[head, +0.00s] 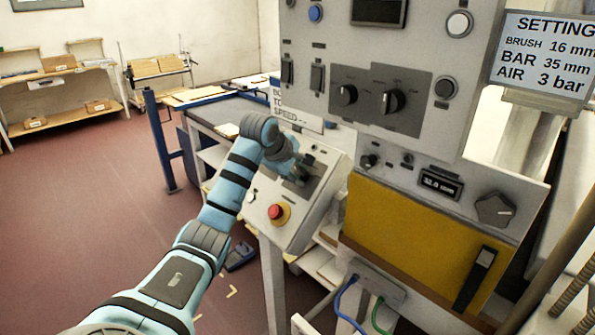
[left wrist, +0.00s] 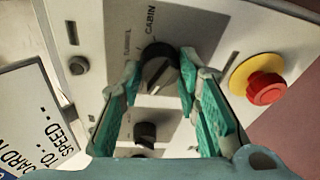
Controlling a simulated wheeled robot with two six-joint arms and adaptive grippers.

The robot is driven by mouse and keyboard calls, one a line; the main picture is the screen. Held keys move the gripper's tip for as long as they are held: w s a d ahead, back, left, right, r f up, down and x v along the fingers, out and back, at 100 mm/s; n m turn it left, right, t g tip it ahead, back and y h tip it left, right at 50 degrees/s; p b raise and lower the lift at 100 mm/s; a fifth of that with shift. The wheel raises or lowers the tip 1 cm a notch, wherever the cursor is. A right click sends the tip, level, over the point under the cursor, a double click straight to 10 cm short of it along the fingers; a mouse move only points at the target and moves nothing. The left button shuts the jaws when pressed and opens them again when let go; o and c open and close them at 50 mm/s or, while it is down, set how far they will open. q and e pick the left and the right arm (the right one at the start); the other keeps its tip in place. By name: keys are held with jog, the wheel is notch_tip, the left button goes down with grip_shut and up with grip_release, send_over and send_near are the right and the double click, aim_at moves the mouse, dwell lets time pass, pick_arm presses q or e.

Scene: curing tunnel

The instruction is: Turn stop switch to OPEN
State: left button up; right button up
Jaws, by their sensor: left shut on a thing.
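My left gripper (head: 296,172) is at the sloped control box (head: 325,205) in the head view. In the left wrist view the green fingers of my left gripper (left wrist: 160,80) are shut on a black rotary knob (left wrist: 159,64), one finger on each side. CABIN and a second word, apparently TUNNEL, are printed beside it. A pale pointer mark shows on the knob. A second black knob (left wrist: 146,134) lies nearer the wrist, between the fingers. I can read neither STOP nor OPEN on the box. My right gripper is not in view.
A red mushroom button (left wrist: 266,88) on a yellow ring sits beside the held knob; the red button (head: 278,213) also shows in the head view. A tall grey panel (head: 340,50) with knobs stands to the right, above a yellow cover (head: 400,235). Open floor (head: 90,210) lies left.

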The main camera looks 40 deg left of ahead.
pick_arm(q)
jog(key=m+t+p, duration=0.1)
jog(key=m+p, duration=0.4)
jog(key=p, duration=0.1)
jog(key=shift+s+r+m, duration=0.1)
jog(key=shift+r+m, duration=0.05)
jog(key=shift+m, duration=0.25)
jog(key=shift+m+p, duration=1.1)
jog(key=shift+p, duration=0.1)
jog(key=shift+f+m+t, duration=0.2)
jog(key=shift+m+t, duration=0.1)
jog(key=shift+f, duration=0.1)
jog(key=o, duration=1.2)
jog(key=shift+c, duration=0.2)
